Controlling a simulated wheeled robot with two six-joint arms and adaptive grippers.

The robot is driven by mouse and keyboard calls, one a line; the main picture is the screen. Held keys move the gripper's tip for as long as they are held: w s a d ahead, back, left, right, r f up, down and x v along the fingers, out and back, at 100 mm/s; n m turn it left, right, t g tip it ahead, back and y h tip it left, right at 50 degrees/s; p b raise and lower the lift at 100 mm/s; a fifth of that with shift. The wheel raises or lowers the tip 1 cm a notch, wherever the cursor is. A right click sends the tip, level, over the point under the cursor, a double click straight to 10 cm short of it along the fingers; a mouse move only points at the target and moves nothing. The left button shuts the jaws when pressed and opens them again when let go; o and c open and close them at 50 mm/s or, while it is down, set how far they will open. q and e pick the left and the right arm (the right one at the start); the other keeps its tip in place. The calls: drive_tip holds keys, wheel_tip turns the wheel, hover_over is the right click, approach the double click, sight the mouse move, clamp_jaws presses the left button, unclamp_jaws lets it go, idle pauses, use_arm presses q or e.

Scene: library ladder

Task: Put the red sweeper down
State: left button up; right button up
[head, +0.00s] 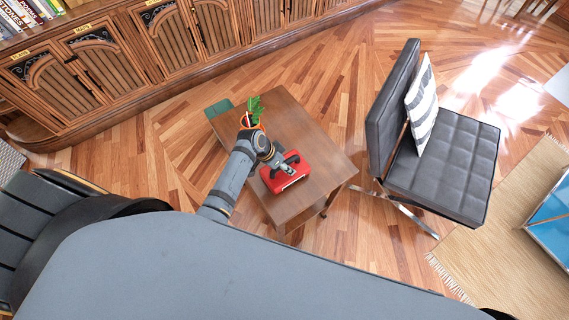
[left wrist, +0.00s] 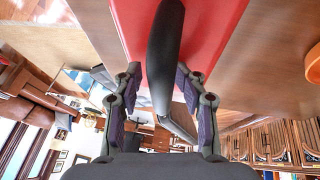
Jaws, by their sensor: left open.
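The red sweeper (head: 291,180) rests on the small brown wooden table (head: 300,118), near its front edge. It has a red body and a black handle. My left gripper (head: 284,165) is right at the handle. In the left wrist view the black handle (left wrist: 163,45) runs between the two fingers of my left gripper (left wrist: 158,82), with the red body (left wrist: 225,25) behind it. The fingers are spread, with a gap on each side of the handle. My left forearm hides part of the table. My right gripper does not show.
A green plant (head: 254,106) in an orange pot, partly hidden by my arm, and a green object (head: 219,108) are at the table's left side. A black chair (head: 440,165) with a striped pillow (head: 421,105) stands right of the table. Wooden cabinets (head: 130,60) line the back.

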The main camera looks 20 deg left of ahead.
use_arm(q)
drive_tip(key=v, duration=1.2)
drive_tip(key=shift+r+b, duration=0.15)
drive_tip(key=shift+b, duration=0.25)
